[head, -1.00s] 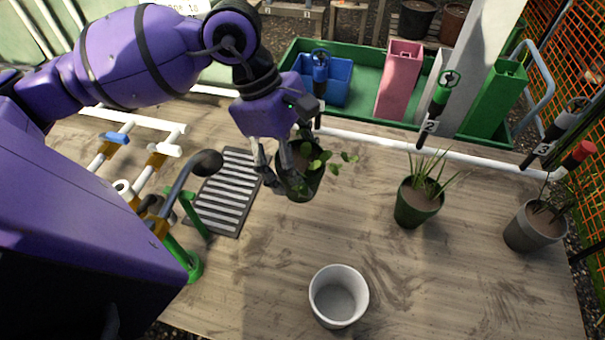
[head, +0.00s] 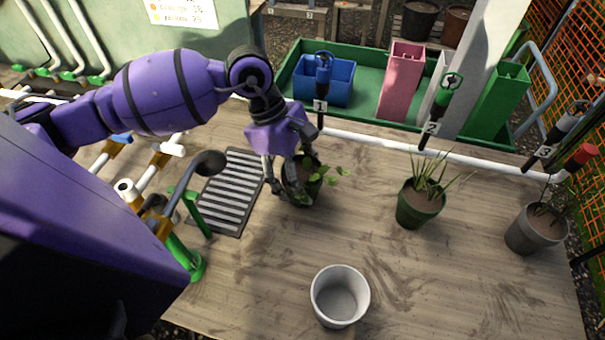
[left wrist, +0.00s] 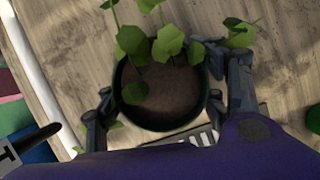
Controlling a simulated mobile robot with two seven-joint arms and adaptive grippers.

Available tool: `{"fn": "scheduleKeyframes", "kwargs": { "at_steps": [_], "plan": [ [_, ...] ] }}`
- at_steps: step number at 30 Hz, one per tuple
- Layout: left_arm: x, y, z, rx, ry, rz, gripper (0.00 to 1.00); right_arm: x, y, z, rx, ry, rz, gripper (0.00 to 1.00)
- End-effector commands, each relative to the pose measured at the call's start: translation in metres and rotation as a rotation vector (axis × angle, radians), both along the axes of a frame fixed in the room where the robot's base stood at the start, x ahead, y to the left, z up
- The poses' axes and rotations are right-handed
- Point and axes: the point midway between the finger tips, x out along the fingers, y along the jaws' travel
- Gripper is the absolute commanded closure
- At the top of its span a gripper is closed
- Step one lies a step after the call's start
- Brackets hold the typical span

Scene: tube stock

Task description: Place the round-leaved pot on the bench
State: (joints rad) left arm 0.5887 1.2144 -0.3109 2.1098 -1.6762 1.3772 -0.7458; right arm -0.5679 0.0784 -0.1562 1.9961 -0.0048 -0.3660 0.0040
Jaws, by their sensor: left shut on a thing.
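The round-leaved pot (head: 302,190) is dark green with brown soil and broad green leaves. It is upright on or just above the wooden bench (head: 270,270), right of the slatted drain grate; I cannot tell if its base touches. My left gripper (head: 285,180) is shut on it, with a finger on each side of the rim. In the left wrist view the pot (left wrist: 160,100) sits between the two fingers, its soil and leaves facing the camera. My right gripper is not in view.
A grassy green pot (head: 419,203), a grey pot (head: 533,228) and an empty white pot (head: 339,297) stand on the bench. The grate (head: 228,195) and pipe fittings (head: 165,205) are at left. A white pipe (head: 460,155) runs along the back. The middle is clear.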

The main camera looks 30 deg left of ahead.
Motion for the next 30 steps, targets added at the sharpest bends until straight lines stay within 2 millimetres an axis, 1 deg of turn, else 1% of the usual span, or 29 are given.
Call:
{"fn": "scheduleKeyframes", "kwargs": {
  "at_steps": [2,3,6,16,18,20,23,30],
  "plan": [
    [0.000,0.000,-0.004,0.000,0.001,0.000,0.71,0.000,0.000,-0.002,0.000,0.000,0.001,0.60],
    [0.000,0.000,-0.003,0.001,0.001,0.001,0.30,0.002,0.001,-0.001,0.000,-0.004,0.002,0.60],
    [0.000,0.000,-0.002,0.000,0.001,0.000,0.17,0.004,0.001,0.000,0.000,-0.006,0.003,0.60],
    [0.000,0.000,-0.002,0.000,0.000,0.000,0.16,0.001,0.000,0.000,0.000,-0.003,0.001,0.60],
    [0.000,0.000,0.003,0.000,-0.002,0.000,0.16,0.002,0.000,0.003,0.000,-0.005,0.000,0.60],
    [0.001,0.003,0.007,0.002,-0.003,0.001,0.16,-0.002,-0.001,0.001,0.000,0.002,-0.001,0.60],
    [0.000,0.010,0.021,0.004,-0.003,0.001,0.16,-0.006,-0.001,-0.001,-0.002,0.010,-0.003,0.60],
    [-0.002,0.030,0.069,0.005,-0.001,0.002,0.16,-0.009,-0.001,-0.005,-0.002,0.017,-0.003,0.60]
  ]
}}
